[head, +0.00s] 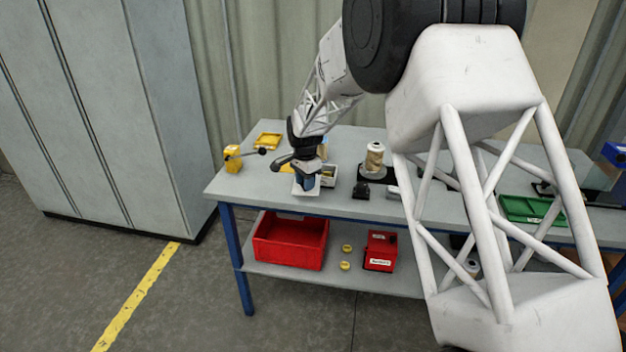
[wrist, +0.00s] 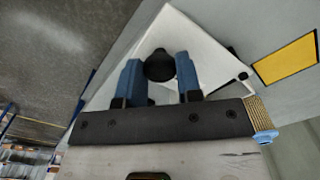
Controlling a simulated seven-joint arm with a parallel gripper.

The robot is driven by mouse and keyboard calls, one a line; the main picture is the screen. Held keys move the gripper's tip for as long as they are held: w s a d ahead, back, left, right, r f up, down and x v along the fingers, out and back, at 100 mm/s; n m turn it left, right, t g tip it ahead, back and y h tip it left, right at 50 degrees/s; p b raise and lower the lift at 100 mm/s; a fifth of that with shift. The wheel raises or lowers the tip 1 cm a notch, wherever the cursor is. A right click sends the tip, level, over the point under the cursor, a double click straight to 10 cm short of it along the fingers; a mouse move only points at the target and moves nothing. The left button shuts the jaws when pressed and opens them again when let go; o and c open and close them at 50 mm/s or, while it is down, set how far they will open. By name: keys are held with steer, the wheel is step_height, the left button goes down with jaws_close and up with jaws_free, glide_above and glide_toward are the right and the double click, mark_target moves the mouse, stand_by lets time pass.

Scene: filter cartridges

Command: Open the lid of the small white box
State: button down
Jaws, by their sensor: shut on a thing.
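My gripper (wrist: 160,80) points down, and its two blue fingers are closed on the black knob (wrist: 159,66) of a white lid (wrist: 195,42). The white lid also shows in the head view (head: 306,191), below my gripper (head: 305,184) near the bench's front edge. Just right of it and partly behind is the small white box (head: 333,182), with part of its inside showing. My gripper and wrist hide much of the box. I cannot tell how far the lid is from the rim or the bench.
A white-topped cartridge (head: 374,160) stands on a dark base to the right. A pleated piece with a blue end (wrist: 263,122) is close by my gripper.

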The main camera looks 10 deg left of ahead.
steer(key=shift+s+a+m, duration=0.25)
steer(key=shift+a+m, duration=0.5)
steer(key=shift+m, duration=0.05)
steer(key=c, duration=0.8)
jaws_free()
steer(key=shift+r, duration=0.1)
steer(key=shift+r, duration=3.8)
steer(key=shift+d, duration=0.1)
